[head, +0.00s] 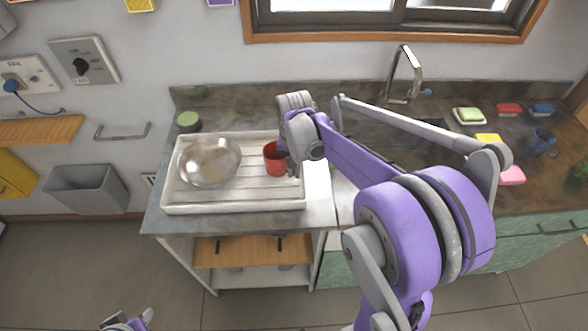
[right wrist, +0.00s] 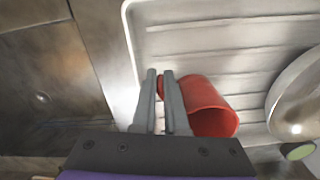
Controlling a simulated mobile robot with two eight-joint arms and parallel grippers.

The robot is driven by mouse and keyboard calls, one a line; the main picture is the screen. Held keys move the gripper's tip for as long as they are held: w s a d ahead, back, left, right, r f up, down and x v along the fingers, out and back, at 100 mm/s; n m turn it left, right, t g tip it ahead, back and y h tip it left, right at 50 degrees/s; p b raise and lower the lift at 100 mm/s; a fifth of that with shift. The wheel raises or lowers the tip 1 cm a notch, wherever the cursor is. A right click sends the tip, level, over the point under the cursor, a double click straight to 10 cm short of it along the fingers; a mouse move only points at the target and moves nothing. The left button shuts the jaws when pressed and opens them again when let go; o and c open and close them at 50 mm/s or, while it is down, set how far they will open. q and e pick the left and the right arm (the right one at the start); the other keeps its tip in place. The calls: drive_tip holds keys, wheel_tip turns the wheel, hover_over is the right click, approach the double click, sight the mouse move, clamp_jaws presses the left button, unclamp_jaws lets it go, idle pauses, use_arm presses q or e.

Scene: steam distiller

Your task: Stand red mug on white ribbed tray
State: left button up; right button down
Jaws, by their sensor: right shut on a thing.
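The red mug (head: 275,158) is at the right part of the white ribbed tray (head: 235,207) in the head view and looks about upright. I cannot tell whether its base touches the ribs. My right gripper (head: 293,168) is at the mug's right side, shut on it. In the right wrist view the two fingers (right wrist: 160,75) are close together beside the mug (right wrist: 210,106), with the tray (right wrist: 190,40) behind; the gripped part is mostly hidden. My left gripper (head: 146,315) shows only partly at the bottom edge, away from the counter, its jaws unclear.
A shiny round bowl (head: 209,161) sits on the tray's left half, close to the mug. A small green-topped container (head: 188,121) stands behind the tray. The sink faucet (head: 404,72), sponges and a blue mug (head: 541,143) are to the right.

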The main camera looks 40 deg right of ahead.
drive_tip(key=c, duration=1.2)
unclamp_jaws()
drive_tip(key=shift+c, duration=0.2)
drive_tip(key=shift+s, duration=0.1)
drive_tip(key=shift+r, duration=0.1)
wheel_tip(320, 180, up, 12)
drive_tip(key=p, duration=0.1)
drive_tip(key=s+a+f+n+t, duration=0.5)
drive_tip(key=s+a+f+n, duration=0.3)
drive_tip(key=s+a, duration=0.4)
drive_tip(key=shift+s+a+f+n+t, duration=0.3)
drive_tip(key=shift+s+a+f+t, duration=0.1)
drive_tip(key=shift+s+f, duration=0.35)
